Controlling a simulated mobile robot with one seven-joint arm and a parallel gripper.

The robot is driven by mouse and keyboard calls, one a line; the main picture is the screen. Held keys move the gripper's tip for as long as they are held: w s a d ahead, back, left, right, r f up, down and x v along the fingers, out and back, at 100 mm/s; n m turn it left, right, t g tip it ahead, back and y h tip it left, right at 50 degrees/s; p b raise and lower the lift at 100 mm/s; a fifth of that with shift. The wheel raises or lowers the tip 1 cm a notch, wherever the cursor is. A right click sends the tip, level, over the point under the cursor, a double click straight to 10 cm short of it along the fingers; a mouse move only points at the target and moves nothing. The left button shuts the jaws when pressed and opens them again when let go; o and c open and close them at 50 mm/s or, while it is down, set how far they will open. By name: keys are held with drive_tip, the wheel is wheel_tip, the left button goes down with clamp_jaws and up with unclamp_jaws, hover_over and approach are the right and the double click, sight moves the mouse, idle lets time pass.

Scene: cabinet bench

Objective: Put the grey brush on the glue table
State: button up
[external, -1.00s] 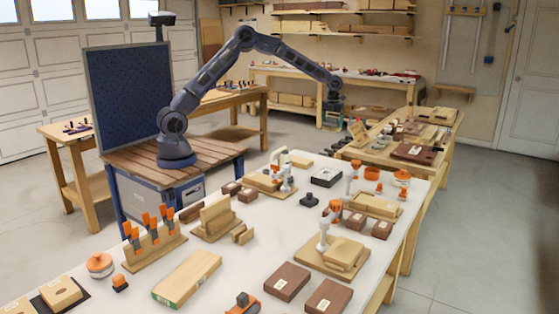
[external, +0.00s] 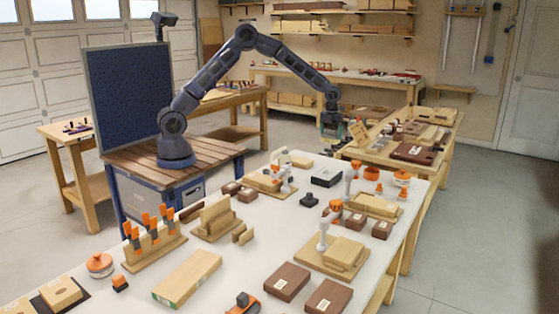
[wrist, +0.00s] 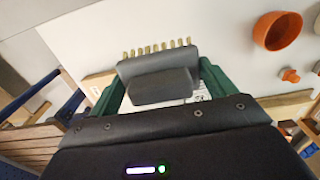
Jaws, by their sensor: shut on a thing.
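My gripper (external: 331,130) is shut on the grey brush, in the air near the far end of the white-topped table (external: 215,260). In the wrist view the brush (wrist: 158,78) lies between the green fingers of my gripper (wrist: 160,88), with a dark grey body and a row of tan bristles pointing away from me. The brush is too small to make out clearly in the external view. The wrist view shows the white tabletop (wrist: 225,35) beyond the brush. No label shows which table is the glue table.
An orange cup (wrist: 277,31) and a small orange piece (wrist: 290,75) stand on the white top to the right. A black box (external: 327,177) and clamped boards (external: 268,180) are near the far end. A wooden bench (external: 440,125) with several boards stands behind.

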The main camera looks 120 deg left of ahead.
wheel_tip(320, 180, down, 13)
drive_tip(key=shift+r, duration=0.1)
idle(0.5)
drive_tip(key=o, duration=0.9)
drive_tip(key=shift+o, duration=0.2)
wheel_tip(320, 180, up, 12)
